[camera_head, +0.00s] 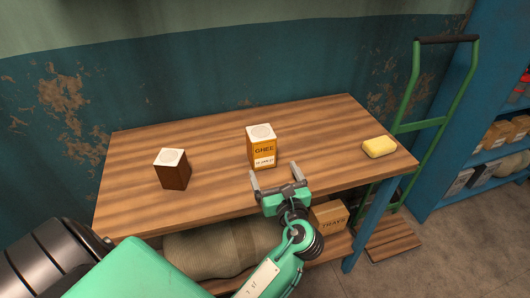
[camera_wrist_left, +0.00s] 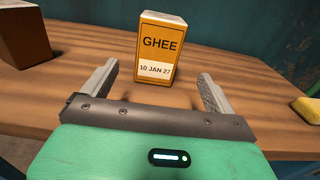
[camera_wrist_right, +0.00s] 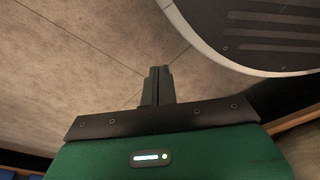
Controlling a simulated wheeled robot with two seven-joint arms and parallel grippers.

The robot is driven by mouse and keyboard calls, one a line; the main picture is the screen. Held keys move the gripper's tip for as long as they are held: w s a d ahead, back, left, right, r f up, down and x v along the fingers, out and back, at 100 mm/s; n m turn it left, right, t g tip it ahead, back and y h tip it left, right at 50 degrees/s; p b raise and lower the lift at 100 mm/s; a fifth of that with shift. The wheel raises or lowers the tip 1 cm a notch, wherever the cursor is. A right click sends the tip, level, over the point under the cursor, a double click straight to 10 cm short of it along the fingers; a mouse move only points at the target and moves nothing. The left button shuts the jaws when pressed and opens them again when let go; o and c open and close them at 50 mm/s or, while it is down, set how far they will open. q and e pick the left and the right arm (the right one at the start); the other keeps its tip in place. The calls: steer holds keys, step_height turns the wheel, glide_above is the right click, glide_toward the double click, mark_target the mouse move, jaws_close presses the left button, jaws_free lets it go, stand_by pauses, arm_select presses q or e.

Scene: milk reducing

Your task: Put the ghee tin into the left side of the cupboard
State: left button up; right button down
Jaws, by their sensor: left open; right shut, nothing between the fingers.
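The ghee tin (camera_head: 262,152) is an orange box with a white top, standing upright near the middle of the wooden table. In the left wrist view the tin (camera_wrist_left: 158,48) stands straight ahead, its label reading GHEE and 10 JAN 27. My left gripper (camera_head: 273,178) is open at the table's front edge, just short of the tin. Its two fingers (camera_wrist_left: 160,85) are apart with nothing between them. My right gripper (camera_wrist_right: 155,80) is shut and empty above the floor, and shows only in the right wrist view. No cupboard can be made out for certain; a blue shelf unit stands at the right.
A brown box with a white top (camera_head: 173,169) stands left on the table (camera_head: 215,150). A yellow block (camera_head: 379,147) lies at its right end. A green hand truck (camera_head: 440,110) stands between the table and the blue shelf unit (camera_head: 460,135). A sack and a carton sit below.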

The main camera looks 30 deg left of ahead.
mark_target(265, 153)
arm_select(q)
steer(key=x, duration=0.8)
steer(key=shift+a+r+p, duration=0.1)
steer(key=shift+a+p, duration=0.05)
steer(key=shift+p, duration=0.15)
steer(key=shift+w+a+r, duration=0.2)
steer(key=shift+w+a, duration=0.2)
steer(key=shift+a, duration=0.2)
steer(key=x, duration=0.3)
steer(key=shift+w+a+r+p, duration=0.2)
steer(key=shift+p, duration=0.15)
steer(key=shift+w+a, duration=0.2)
steer(key=shift+a, duration=0.05)
steer(key=c, duration=1.3)
steer(key=shift+c, duration=1.3)
arm_select(e)
steer(key=shift+s+d+f, duration=0.25)
steer(key=shift+s+f, duration=0.3)
steer(key=shift+s, duration=0.05)
steer(key=shift+s+d+f, duration=0.25)
steer(key=shift+s+f, duration=0.3)
arm_select(q)
steer(key=shift+r, duration=0.15)
arm_select(e)
steer(key=shift+s, duration=0.1)
